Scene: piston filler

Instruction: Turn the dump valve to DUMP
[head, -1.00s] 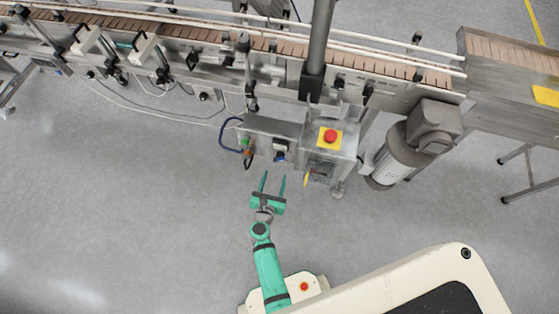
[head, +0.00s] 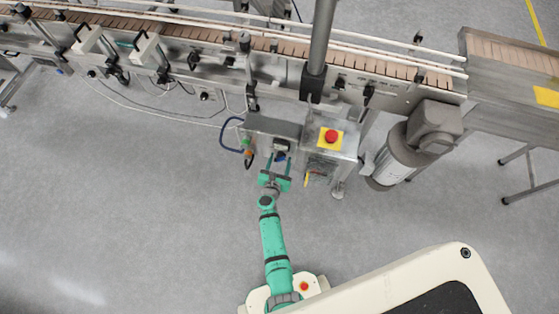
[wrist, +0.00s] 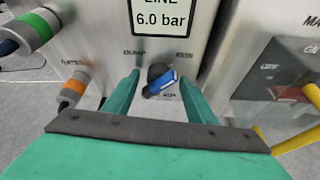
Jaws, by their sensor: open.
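The dump valve (wrist: 160,82) has a blue handle on a dark round hub, on the front of a steel box under a "LINE 6.0 bar" display (wrist: 160,15). The handle is tilted, its right end higher in the wrist view. Labels sit above and below it; one at upper left seems to read DUMP, the others are too blurred to read surely. My green gripper (wrist: 158,92) is open, with one finger on each side of the handle and visible gaps. In the head view my gripper (head: 278,166) reaches the box front (head: 262,126), and the valve is small there.
Right of the valve stands a cabinet with a red emergency button on yellow (head: 330,136) and a yellow handle (head: 307,180). Green (wrist: 32,28) and orange (wrist: 74,88) hose connectors are on the left. The conveyor (head: 210,35) runs behind. The floor in front is clear.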

